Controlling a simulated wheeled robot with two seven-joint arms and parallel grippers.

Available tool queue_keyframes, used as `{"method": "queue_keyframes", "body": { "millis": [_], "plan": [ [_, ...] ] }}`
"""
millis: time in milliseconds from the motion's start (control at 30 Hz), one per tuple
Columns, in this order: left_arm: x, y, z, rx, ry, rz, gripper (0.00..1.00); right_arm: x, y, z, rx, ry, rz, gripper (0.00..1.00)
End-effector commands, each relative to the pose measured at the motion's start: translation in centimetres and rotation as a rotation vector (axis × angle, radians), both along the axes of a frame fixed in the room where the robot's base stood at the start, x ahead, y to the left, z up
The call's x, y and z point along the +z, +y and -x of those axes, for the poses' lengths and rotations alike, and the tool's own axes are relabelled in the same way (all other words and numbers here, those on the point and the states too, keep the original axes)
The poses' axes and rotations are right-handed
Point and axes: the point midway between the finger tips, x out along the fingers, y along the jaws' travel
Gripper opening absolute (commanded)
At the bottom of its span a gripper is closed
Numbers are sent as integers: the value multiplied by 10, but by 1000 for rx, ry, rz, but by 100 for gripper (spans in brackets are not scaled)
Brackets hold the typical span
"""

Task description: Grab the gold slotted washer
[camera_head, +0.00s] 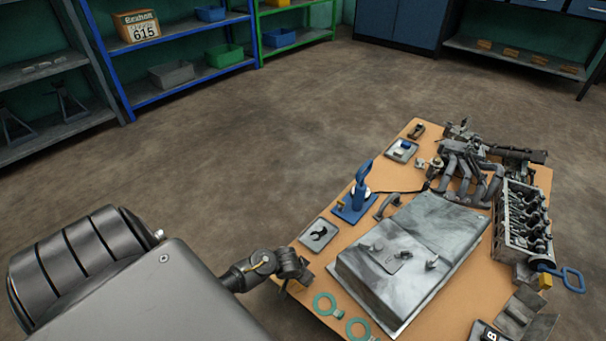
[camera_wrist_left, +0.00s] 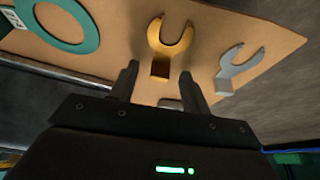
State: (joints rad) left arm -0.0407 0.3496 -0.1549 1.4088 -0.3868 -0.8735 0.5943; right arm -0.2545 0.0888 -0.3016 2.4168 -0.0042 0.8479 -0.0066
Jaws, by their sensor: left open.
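The gold slotted washer (camera_wrist_left: 171,38) shows in the left wrist view as a fork-shaped piece with its slot pointing away from me. My left gripper (camera_wrist_left: 160,84) is open and empty. Its two fingers point toward the washer, with the gold block just beyond and between the fingertips. I cannot make out the gold washer in the head view, where my left wrist (camera_head: 285,266) is over the left edge of the table and the fingers are mostly hidden. My right gripper is not in view.
A grey slotted washer (camera_wrist_left: 240,68) stands to the right of the gold one, a teal ring (camera_wrist_left: 62,22) to its left. The wooden table (camera_head: 335,252) also holds a large grey metal cover (camera_head: 410,255), a blue-handled tool (camera_head: 355,200) and engine parts (camera_head: 525,220). The floor left of the table is clear.

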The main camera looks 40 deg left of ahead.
Motion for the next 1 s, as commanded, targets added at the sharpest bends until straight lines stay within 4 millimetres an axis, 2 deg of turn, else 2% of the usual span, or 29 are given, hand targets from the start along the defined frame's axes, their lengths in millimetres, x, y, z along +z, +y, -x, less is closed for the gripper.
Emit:
{"method": "queue_keyframes", "body": {
  "millis": [267, 633, 1000],
  "plan": [
    [-2, 0, -1, 0, 0, 0, 47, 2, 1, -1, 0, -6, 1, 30],
    [-2, 0, -1, 0, 0, 0, 0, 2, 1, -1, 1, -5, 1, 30],
    [4, 0, -1, 0, 0, 0, 0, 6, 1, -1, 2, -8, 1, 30]
  ]
}}
